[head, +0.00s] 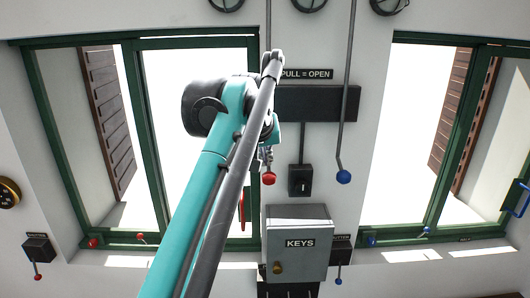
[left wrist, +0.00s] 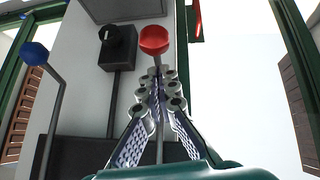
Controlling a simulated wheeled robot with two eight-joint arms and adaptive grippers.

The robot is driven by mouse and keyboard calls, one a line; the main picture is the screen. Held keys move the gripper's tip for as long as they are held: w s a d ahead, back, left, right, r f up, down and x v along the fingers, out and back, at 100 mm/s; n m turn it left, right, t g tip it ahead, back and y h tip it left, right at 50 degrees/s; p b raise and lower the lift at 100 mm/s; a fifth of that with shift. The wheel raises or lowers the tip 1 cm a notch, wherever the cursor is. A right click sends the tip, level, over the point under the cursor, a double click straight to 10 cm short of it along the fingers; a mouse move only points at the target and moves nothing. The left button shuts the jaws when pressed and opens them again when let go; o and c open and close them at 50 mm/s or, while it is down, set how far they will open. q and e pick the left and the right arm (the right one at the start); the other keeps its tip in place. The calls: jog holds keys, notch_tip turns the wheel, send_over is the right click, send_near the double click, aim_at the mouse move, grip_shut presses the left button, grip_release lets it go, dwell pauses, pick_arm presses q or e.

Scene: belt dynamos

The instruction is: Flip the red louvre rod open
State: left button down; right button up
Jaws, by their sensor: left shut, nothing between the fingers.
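The red louvre rod (head: 268,24) hangs on the wall beside the left window and ends in a red ball (head: 269,179). My teal arm covers much of the rod in the head view. My left gripper (head: 265,155) is just above the ball, small and partly hidden behind my arm. In the left wrist view the red ball (left wrist: 155,40) is just beyond the fingertips (left wrist: 162,74). The fingers are shut, with the rod's thin shaft lined up along them. I cannot tell whether they touch it. My right gripper is out of view.
A blue-ended rod (head: 343,176) hangs to the right. Near the red ball are a black switch box (head: 300,181) and a grey KEYS cabinet (head: 297,246), which juts out below. A PULL = OPEN sign (head: 306,74) is above. Green-framed windows (head: 138,140) flank the wall.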

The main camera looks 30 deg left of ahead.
pick_arm(q)
notch_tip(320, 180, up, 3)
jog(key=shift+a+f+p, duration=0.15)
jog(key=shift+f+p, duration=0.05)
jog(key=shift+p, duration=0.55)
jog(key=b+v, duration=0.1)
jog(key=v, duration=0.9)
jog(key=shift+s+f, duration=0.3)
jog(key=shift+s, duration=0.05)
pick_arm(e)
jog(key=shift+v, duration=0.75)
pick_arm(q)
jog(key=shift+w, duration=0.1)
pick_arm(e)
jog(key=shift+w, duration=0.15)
pick_arm(q)
jog(key=shift+f, duration=0.1)
